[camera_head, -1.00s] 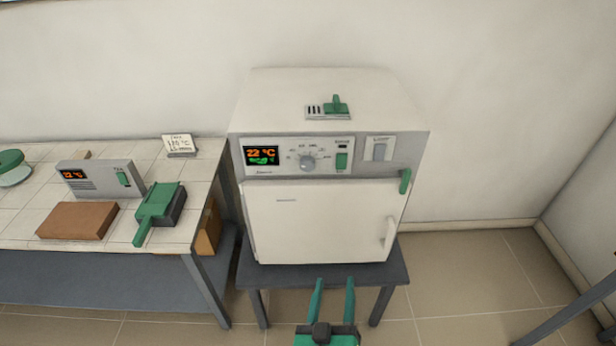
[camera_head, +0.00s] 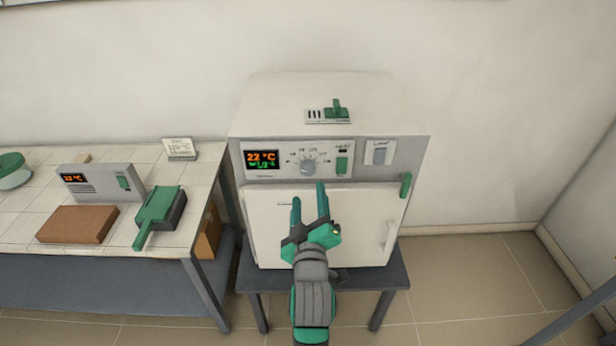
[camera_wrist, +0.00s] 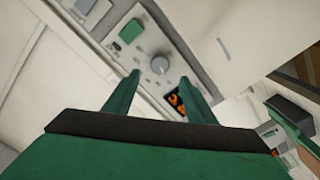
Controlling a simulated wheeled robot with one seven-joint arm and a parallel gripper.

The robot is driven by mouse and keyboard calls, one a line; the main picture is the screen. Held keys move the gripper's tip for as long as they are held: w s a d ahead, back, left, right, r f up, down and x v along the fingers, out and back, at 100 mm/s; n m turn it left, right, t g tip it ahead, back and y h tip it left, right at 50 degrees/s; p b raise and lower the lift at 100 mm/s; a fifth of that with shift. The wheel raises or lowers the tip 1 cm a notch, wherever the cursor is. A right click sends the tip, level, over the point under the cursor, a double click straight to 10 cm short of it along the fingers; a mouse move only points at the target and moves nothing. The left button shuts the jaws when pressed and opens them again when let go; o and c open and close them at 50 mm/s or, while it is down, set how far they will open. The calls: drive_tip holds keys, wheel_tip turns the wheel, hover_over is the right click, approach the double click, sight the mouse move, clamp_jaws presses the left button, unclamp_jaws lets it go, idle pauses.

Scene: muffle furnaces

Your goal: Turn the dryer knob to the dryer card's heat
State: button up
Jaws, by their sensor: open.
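The dryer is a white oven (camera_head: 285,105) on a dark stand. Its panel carries a round grey knob (camera_head: 307,167) between an orange and green display (camera_head: 262,160) reading about 22 °C and a green switch (camera_head: 342,164). The knob also shows in the wrist view (camera_wrist: 160,65), just beyond and between my fingertips. My gripper (camera_head: 309,192) is open and empty in front of the door, its tips just below the knob in the head view. A small white card (camera_head: 180,149) stands on the tiled bench; its print is blurred, roughly 120 °C.
The tiled bench (camera_head: 110,160) at left holds a grey box with a display (camera_head: 100,182), a brown block (camera_head: 77,224) and a green-handled item (camera_head: 160,210). The door handle (camera_head: 390,238) and green latch (camera_head: 406,185) stick out at right. Floor to the right is clear.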

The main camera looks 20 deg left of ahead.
sight(308, 172)
drive_tip(key=x, duration=0.8)
drive_tip(key=shift+w+a, duration=0.15)
drive_tip(key=shift+w, duration=0.15)
drive_tip(key=c, duration=1)
drive_tip(key=shift+c, duration=0.2)
